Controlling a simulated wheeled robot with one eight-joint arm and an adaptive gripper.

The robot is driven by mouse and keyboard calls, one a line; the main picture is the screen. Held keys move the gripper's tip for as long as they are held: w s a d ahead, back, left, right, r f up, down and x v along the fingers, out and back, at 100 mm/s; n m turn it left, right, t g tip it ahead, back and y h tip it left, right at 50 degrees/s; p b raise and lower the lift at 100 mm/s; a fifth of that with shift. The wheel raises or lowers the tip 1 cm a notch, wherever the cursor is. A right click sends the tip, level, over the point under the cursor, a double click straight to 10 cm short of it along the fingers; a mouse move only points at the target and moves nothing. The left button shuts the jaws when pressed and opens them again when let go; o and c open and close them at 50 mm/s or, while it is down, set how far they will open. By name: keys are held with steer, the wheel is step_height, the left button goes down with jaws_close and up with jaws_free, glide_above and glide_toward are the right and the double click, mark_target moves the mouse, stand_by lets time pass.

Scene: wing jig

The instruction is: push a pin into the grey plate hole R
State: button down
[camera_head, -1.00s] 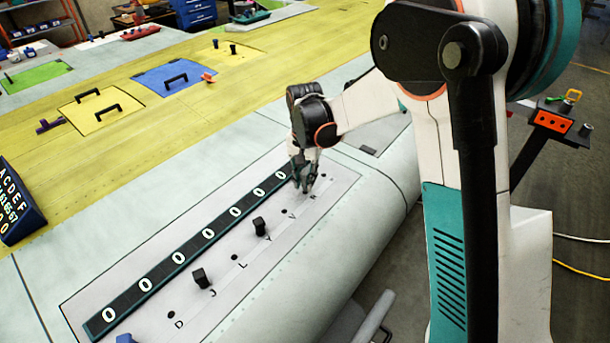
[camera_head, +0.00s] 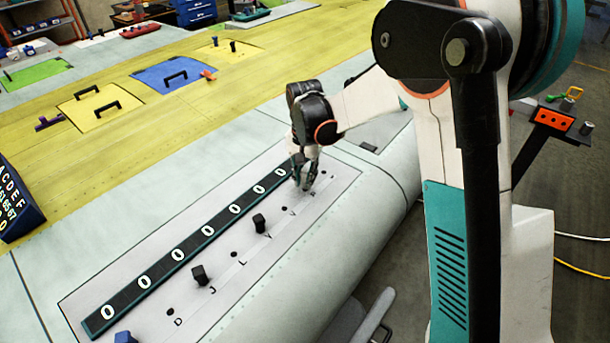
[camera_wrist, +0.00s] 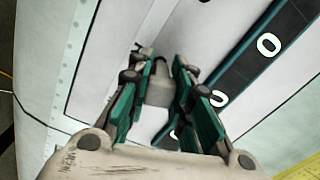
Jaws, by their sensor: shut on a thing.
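The grey plate (camera_head: 222,262) is a long panel with a row of dark holes and letters beside a black strip of white zeros. My gripper (camera_head: 307,185) is low over its far right end, near the last letters; it hides part of that end, and the letter R is too small to read surely. In the wrist view my gripper (camera_wrist: 160,95) has its teal fingers around a grey cylindrical pin (camera_wrist: 159,91), and is shut on it. I cannot tell whether the pin's lower end is in a hole. Black blocky pins stand near J (camera_head: 199,275) and near Y (camera_head: 259,223).
The zero strip (camera_head: 190,249) runs close along the gripper's left side. A blue piece (camera_head: 125,337) is at the bottom left edge. A dark blue letter box (camera_head: 17,200) stands at far left. Yellow panels with handles (camera_head: 97,105) lie beyond.

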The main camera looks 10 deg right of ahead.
steer(key=shift+f+b, duration=0.85)
steer(key=shift+f, duration=0.3)
steer(key=c, duration=1.4)
jaws_free()
steer(key=shift+o, duration=0.2)
steer(key=shift+r, duration=0.1)
step_height(320, 180, up, 12)
steer(key=shift+f, duration=0.1)
step_height(320, 180, up, 7)
steer(key=p, duration=0.4)
